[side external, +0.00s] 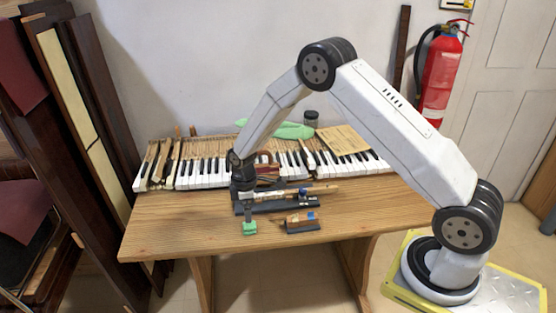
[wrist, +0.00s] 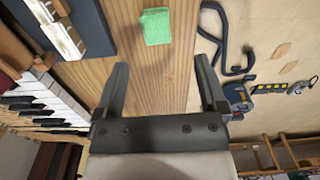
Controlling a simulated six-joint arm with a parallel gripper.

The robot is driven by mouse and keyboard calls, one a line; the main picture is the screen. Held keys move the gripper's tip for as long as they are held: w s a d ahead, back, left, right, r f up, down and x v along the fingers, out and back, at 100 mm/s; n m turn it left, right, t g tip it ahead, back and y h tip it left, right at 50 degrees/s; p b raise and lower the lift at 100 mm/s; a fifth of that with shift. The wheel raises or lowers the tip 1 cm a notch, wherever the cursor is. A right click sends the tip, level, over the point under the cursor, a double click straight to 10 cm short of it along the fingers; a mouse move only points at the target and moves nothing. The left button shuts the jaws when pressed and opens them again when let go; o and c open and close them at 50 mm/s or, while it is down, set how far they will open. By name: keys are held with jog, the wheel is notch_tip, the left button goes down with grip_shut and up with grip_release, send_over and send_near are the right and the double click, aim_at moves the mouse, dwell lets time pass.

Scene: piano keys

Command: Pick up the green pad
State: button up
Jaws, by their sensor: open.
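The green pad (side external: 250,229) is a small bright green block on the wooden table, near the front edge. In the wrist view the green pad (wrist: 156,26) lies beyond my fingertips, roughly in line with the gap between them. My gripper (wrist: 162,64) is open, with nothing between its fingers. Whether a finger touches the pad is hard to tell there.
A row of piano keys (side external: 205,172) runs along the back of the table (side external: 165,225). A dark tray with wooden key parts (side external: 310,193) and a small block (side external: 302,222) sit right of the pad. A pale green cloth (side external: 290,131) lies behind the keys.

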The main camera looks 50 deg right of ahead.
aim_at(249, 228)
jog(key=shift+f, duration=1.3)
jog(key=shift+f, duration=0.1)
jog(key=shift+w+d+f, duration=0.1)
jog(key=shift+d+f, duration=0.05)
jog(key=shift+f, duration=1.1)
jog(key=shift+d+f, duration=0.1)
jog(key=shift+f, duration=1.15)
grip_shut()
jog(key=shift+r, duration=0.15)
